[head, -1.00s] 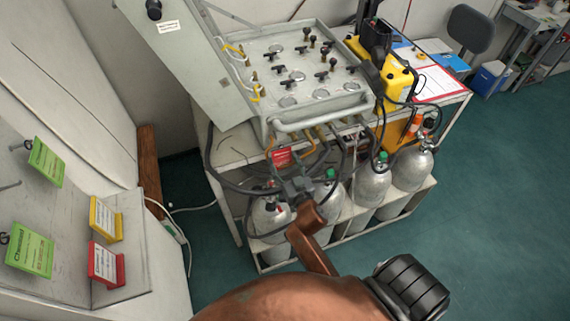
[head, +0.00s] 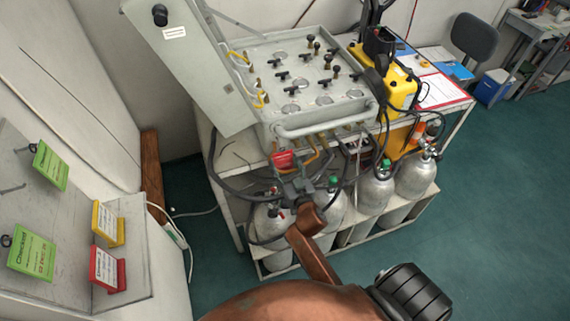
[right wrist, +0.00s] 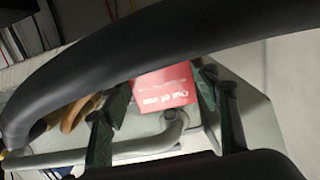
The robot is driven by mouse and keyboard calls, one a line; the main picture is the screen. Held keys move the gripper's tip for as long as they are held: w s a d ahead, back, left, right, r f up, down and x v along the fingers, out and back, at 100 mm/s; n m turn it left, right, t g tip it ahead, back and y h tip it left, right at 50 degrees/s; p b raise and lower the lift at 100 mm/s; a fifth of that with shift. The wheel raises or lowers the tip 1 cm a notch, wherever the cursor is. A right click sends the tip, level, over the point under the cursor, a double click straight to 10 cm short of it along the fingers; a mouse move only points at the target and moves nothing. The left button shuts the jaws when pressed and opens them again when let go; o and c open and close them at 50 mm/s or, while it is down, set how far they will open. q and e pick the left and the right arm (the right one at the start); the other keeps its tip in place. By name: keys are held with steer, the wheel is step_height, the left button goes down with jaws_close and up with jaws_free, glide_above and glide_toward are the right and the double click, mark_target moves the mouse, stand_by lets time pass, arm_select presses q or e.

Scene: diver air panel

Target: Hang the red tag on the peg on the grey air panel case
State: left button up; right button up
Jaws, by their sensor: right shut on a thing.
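The red tag (head: 283,159) is held at the tip of my right gripper (head: 293,182), just in front of the lower front of the grey air panel case (head: 270,128). In the right wrist view, the red tag (right wrist: 165,88) shows white lettering between the two dark fingers of my right gripper (right wrist: 165,105). The gripper is shut on it. The case's pale tubular handle (right wrist: 172,130) is close to the tag in that view. I cannot make out the peg or whether the tag touches it. My left gripper is out of view.
Black hoses (right wrist: 150,50) cross close around the gripper. Silver cylinders (head: 375,188) stand on the shelf below. A yellow unit (head: 400,85) is right of the case. Green, yellow and red tags (head: 107,267) are on the left board. Open floor lies right.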

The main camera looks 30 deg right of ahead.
mark_target(283, 161)
steer(key=shift+w, duration=0.3)
stand_by(0.5)
steer(key=shift+w+d, duration=0.1)
steer(key=shift+w, duration=0.25)
steer(key=shift+w+d+r+p, duration=0.15)
steer(key=shift+w+p, duration=0.15)
steer(key=shift+w, duration=0.35)
steer(key=shift+w, duration=0.2)
steer(key=shift+f, duration=0.35)
stand_by(0.8)
steer(key=o, duration=1)
steer(key=v, duration=1.2)
steer(key=shift+d, duration=0.15)
